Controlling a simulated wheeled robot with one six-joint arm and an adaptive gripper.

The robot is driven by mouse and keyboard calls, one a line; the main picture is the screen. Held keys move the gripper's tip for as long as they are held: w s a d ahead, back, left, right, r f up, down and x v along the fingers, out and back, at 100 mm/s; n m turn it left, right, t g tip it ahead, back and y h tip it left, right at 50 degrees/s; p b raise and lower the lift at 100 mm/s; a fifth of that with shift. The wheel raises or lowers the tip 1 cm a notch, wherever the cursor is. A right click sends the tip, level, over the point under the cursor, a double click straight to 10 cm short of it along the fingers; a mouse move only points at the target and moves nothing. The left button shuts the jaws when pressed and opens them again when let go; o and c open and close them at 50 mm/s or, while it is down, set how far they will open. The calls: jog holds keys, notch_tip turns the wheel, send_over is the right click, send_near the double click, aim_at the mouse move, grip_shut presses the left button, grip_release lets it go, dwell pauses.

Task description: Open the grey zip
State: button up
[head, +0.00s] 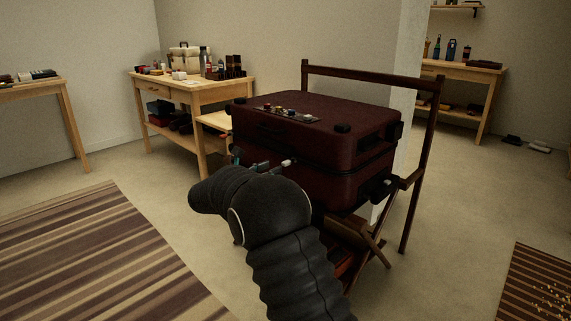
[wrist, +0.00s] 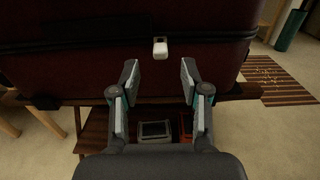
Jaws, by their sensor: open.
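A dark red suitcase (head: 310,130) lies flat on a wooden stand, with a seam around its middle. In the wrist view its front wall (wrist: 90,30) fills the top, with a dark zip line across it. A small pale grey zip pull (wrist: 160,46) hangs on that line; a pale pull also shows in the head view (head: 287,162). My gripper (wrist: 159,73) is open and empty, its fingertips apart, below the pull and to either side of it in the picture. In the head view my arm hides most of the gripper.
The stand's dark wooden rail (head: 372,80) rises behind the suitcase. A wooden workbench (head: 190,88) stands at the back left. A striped rug (head: 90,255) covers open floor at left.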

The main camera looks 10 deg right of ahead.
aim_at(283, 163)
jog(key=x, duration=0.7)
jog(key=shift+d, duration=0.1)
grip_shut()
